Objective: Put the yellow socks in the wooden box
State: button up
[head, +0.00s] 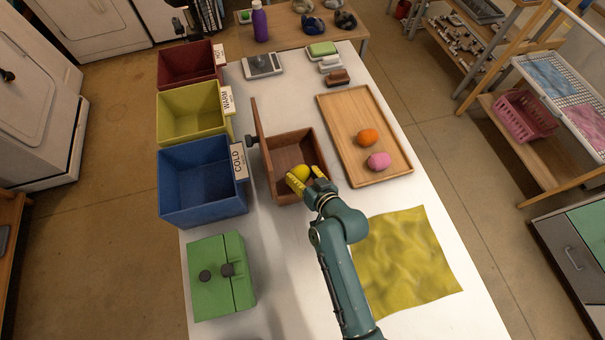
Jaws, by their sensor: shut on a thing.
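The yellow socks (300,171), a rolled ball, sit between the yellow fingertips of my gripper (307,177), which is shut on them. They appear over the near end of the open wooden box (310,139). I cannot tell whether they hang above its floor or touch it. The box is brown, with its lid (261,145) standing open on the left side and a dark knob on the lid. The visible floor of the box is bare. My gripper hides the box's near right corner.
A wooden tray (343,112) at right holds orange socks (368,137) and pink socks (379,161). Red, yellow and blue (203,212) bins line the left edge. A green lidded box (207,300) stands nearer. A yellow cloth (408,262) lies at front right.

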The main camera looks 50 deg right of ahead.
jog(key=shift+f, duration=0.45)
jog(key=o, duration=1.1)
jog(key=shift+a+f, duration=0.1)
jog(key=shift+f, duration=0.05)
jog(key=shift+c, duration=0.2)
jog(key=shift+r, duration=0.3)
jog(key=shift+s+r+p, duration=0.15)
jog(key=shift+r+p, duration=0.45)
jog(key=shift+p, duration=0.15)
jog(key=b+v, duration=0.1)
jog(key=v, duration=1)
jog(key=shift+s+r, duration=0.2)
jog(key=shift+s, duration=0.1)
jog(key=shift+a, duration=0.1)
